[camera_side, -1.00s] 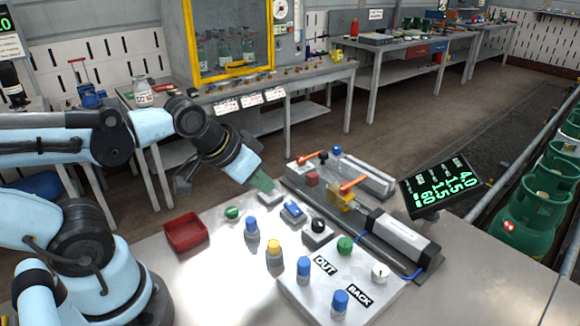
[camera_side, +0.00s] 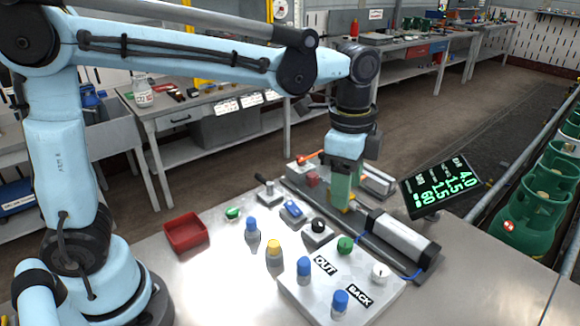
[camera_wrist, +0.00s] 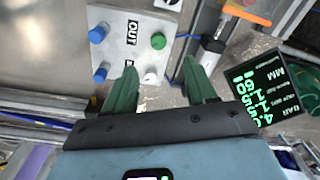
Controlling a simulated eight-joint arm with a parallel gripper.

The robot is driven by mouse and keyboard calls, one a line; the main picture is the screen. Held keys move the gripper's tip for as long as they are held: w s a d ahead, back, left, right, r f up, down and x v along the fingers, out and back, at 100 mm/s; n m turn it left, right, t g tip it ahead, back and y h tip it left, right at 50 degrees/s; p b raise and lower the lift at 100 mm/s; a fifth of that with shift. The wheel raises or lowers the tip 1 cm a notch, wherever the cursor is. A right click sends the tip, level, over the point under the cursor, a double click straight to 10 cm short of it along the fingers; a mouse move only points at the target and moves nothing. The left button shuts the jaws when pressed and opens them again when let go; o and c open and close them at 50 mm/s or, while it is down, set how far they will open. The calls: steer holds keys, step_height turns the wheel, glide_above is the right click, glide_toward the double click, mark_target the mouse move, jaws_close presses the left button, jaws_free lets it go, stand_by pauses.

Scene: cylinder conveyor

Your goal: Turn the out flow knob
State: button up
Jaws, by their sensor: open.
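A pale panel (camera_side: 372,297) on the table carries the labels OUT and BACK. A blue-capped knob (camera_side: 304,267) stands beside OUT, and another blue-capped knob (camera_side: 340,301) beside BACK. A green knob (camera_side: 345,244) and a white knob (camera_side: 380,272) sit on its far side. In the wrist view the panel (camera_wrist: 122,14) shows the OUT blue knob (camera_wrist: 97,35) at upper left and the green knob (camera_wrist: 158,41) nearer the fingers. My gripper (camera_side: 340,206) points down behind the panel, near the cylinder rig. In the wrist view my gripper (camera_wrist: 160,68) is open, with nothing between its green fingers.
A pneumatic cylinder (camera_side: 400,238) lies on a rail right of my gripper. A lit display (camera_side: 440,185) stands behind it. A red tray (camera_side: 186,232) lies further left.

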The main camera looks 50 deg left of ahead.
mark_target(345, 242)
steer(key=shift+m, duration=0.5)
steer(key=f, duration=0.8)
steer(key=d+f, duration=0.1)
steer(key=f, duration=0.3)
steer(key=shift+w+f, duration=0.25)
steer(key=shift+c, duration=0.3)
jaws_close()
steer(key=shift+n, duration=0.3)
